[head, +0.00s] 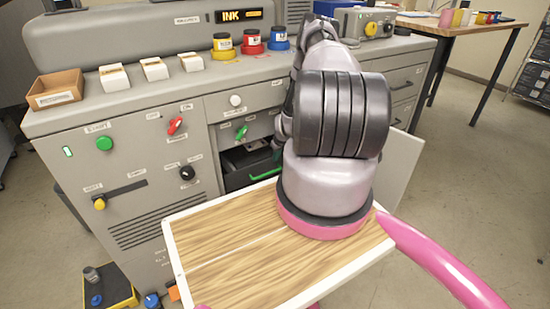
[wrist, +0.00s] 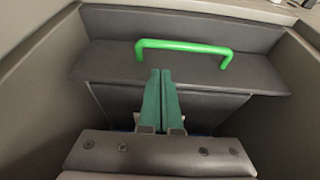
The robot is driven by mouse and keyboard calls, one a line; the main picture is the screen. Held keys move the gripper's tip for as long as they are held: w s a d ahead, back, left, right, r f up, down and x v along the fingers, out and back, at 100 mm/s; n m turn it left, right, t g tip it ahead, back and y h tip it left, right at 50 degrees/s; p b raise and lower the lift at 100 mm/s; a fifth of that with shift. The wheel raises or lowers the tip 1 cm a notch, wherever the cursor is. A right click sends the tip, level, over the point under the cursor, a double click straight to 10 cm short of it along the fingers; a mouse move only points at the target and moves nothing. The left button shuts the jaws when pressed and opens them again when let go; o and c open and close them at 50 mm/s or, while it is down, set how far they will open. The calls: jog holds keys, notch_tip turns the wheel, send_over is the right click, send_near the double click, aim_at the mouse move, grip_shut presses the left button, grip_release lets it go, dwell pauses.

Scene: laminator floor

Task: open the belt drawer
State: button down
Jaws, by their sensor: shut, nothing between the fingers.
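The belt drawer (head: 238,178) is a dark unit in an open recess of the grey machine, partly hidden by my arm in the head view. Its bright green bar handle (head: 264,174) shows at its front. In the wrist view the handle (wrist: 185,46) spans the upper middle of the dark drawer (wrist: 110,60). My gripper (wrist: 161,72) has green fingers pressed together with nothing between them. Its tips appear just below the handle, left of its middle in the picture, and are not around it. Whether they touch it I cannot tell. In the head view the fingertips are mostly hidden.
Walls of the recess (wrist: 35,75) stand close on both sides of my gripper. A pale panel (head: 400,170) stands out from the machine on the right. Knobs, including a green lever (head: 241,131) and black knob (head: 187,173), surround the opening. Ink pots (head: 251,42) stand on top.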

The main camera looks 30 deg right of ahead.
aim_at(273, 165)
jog(key=x, duration=0.7)
jog(key=shift+f, duration=0.15)
jog(key=s+d, duration=0.1)
jog(key=s, duration=3.7)
jog(key=shift+s, duration=0.4)
jog(key=shift+d, duration=0.1)
